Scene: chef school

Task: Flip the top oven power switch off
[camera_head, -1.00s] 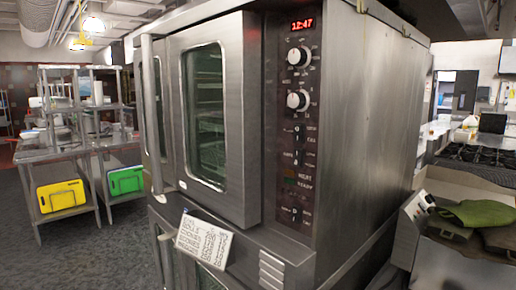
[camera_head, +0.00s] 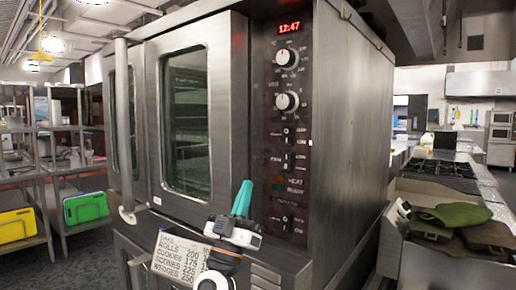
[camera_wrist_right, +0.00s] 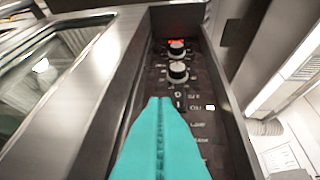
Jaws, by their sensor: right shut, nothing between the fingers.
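The oven's dark control panel (camera_head: 270,120) has a red 12:47 display, two round knobs and several small switches. An upper switch (camera_head: 288,134) and a middle switch (camera_head: 288,160) sit below the knobs; a lower switch (camera_head: 287,222) sits under the lit HEAT and READY labels. Which is the power switch, and its position, are too small to tell. My right gripper (camera_head: 243,188) is shut and empty, its teal fingers pointing up in front of the oven, left of the lower switches. In the right wrist view, the shut fingers (camera_wrist_right: 160,102) hide part of the panel. My left gripper is not in view.
A vertical door handle (camera_head: 124,130) sticks out at the oven's left. A paper card (camera_head: 176,258) with baking temperatures is on the front below, partly behind my right arm. A stove (camera_head: 440,168) and a green cloth (camera_head: 455,215) are at the right. Shelves stand at the left.

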